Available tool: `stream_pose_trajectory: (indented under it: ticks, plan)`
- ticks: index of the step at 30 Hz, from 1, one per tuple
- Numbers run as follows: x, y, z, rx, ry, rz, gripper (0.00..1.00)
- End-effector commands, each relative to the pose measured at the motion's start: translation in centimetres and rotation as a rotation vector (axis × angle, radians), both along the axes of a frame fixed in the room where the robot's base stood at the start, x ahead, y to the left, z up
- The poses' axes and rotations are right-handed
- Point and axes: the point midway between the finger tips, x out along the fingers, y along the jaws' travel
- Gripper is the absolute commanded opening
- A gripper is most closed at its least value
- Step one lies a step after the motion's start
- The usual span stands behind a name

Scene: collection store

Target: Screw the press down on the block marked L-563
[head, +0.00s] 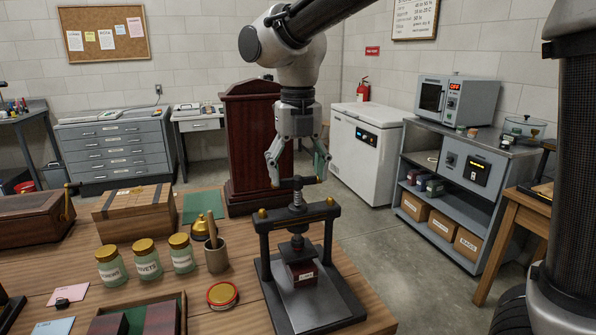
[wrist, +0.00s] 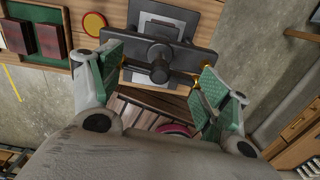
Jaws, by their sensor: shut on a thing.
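The press (head: 264,244) is a dark frame with two posts, a top beam with brass knobs and a central screw, standing at the table's right end. Its handle (head: 290,184) is a dark crossbar on top of the screw. My gripper (head: 298,181) points down over it, with one finger at each end of the bar; the wrist view shows the green pads against the handle (wrist: 160,72). Under the screw's foot, a dark red block (head: 302,273) with a small pale label sits on the press base. The label is too small to read, and I cannot tell whether the foot touches the block.
Left of the press stand a mortar with pestle (head: 216,256), a red-rimmed round tin (head: 222,295), green jars (head: 148,261) and a wooden box (head: 134,212). A tray (head: 183,309) holds more dark blocks.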

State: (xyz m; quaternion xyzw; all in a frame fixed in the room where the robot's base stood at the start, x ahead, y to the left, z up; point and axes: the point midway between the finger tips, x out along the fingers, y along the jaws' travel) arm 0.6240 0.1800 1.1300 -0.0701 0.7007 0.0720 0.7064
Motion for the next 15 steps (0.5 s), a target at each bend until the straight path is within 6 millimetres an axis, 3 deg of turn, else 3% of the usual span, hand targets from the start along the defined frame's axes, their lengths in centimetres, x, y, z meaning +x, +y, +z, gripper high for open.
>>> stream_pose_trajectory:
  ticks: [1,15]
  plan:
    - [-0.29,-0.06,-0.71,-0.007,0.015,-0.012,0.53]
    - [-0.34,-0.03,-0.78,-0.007,0.018,-0.330,0.56]
